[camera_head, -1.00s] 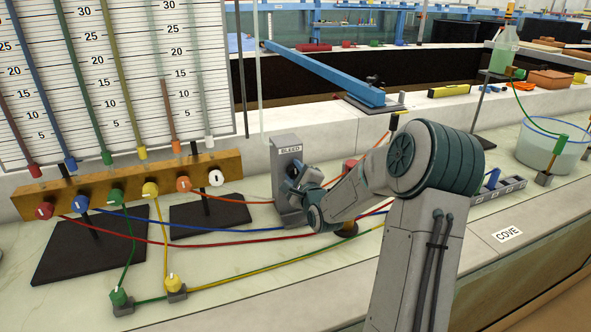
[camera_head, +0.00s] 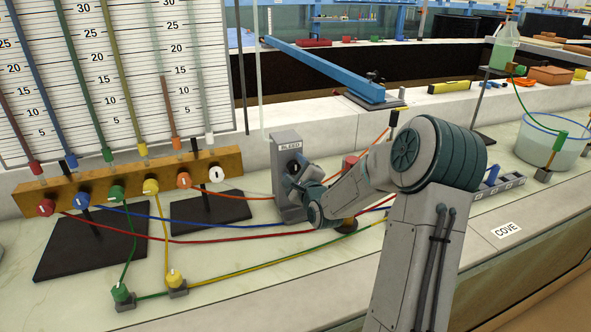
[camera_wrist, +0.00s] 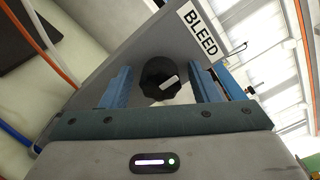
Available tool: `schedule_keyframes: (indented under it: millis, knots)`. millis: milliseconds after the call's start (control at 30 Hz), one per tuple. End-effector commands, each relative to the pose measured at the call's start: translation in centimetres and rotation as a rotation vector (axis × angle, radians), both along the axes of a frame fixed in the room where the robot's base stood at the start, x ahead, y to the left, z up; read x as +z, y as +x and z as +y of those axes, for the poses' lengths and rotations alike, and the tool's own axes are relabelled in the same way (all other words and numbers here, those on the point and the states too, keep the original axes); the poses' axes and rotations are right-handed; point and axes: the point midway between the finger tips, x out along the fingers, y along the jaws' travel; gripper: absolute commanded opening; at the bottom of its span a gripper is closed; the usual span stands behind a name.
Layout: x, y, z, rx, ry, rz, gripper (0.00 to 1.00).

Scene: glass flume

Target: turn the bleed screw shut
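The bleed screw (camera_wrist: 160,78) is a black scalloped knob with a white pointer mark. It sits on the face of a grey post labelled BLEED (camera_head: 285,140). In the wrist view the pointer slants up to the right. My gripper (camera_wrist: 162,82) is open, with one blue finger on each side of the knob and a visible gap on both sides. I cannot tell how far the fingertips reach along the knob. In the head view my gripper (camera_head: 294,176) is close against the post and mostly hides the screw.
A wooden manifold (camera_head: 130,184) with several coloured knobs stands left of the post, below the gauge board (camera_head: 120,75). Coloured hoses (camera_head: 190,240) run over the bench near my arm. A clear tub (camera_head: 553,145) stands at the right. The front bench is mostly clear.

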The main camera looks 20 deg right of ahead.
Motion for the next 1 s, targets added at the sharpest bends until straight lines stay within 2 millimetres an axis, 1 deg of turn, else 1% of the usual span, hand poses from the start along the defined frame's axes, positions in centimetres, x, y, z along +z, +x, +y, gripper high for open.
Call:
schedule_keyframes:
  millis: [167,267,367,700,833,1000]
  knots:
    - [0.0,-0.2,0.0,-0.001,-0.001,-0.001,0.56]
    - [0.1,-1.1,-0.1,-0.001,-0.002,0.0,0.56]
    - [0.0,-2.6,-0.1,-0.001,-0.003,0.001,0.56]
    - [0.1,-10.0,0.0,-0.002,-0.003,0.0,0.56]
    - [0.1,-12.1,0.0,-0.002,-0.002,0.001,0.56]
    - [0.0,-13.6,0.0,-0.002,0.0,0.001,0.56]
